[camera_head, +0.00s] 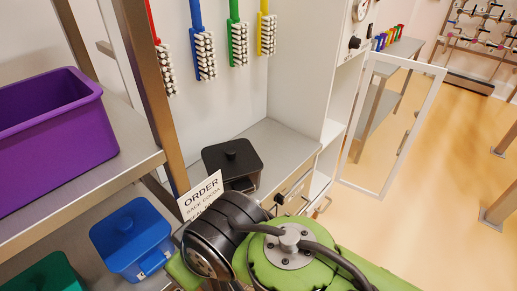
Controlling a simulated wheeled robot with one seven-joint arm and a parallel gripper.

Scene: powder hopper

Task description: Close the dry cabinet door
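The dry cabinet (309,62) is a tall white unit right of the middle. Its door (421,120) has a white frame around a clear pane and stands open, swung out to the right over the floor. White shelves show inside the cabinet opening. My green and black arm fills the bottom middle, in front of and below the cabinet, with the door beyond it to the upper right. My gripper's fingers do not show, and no contact with the door is visible.
A grey counter (285,135) holds a black lidded bin (231,163). A purple bin (55,135) is on the left shelf, with a blue bin (130,238) and a green bin (45,275) below. An order sign (201,194) stands near my arm.

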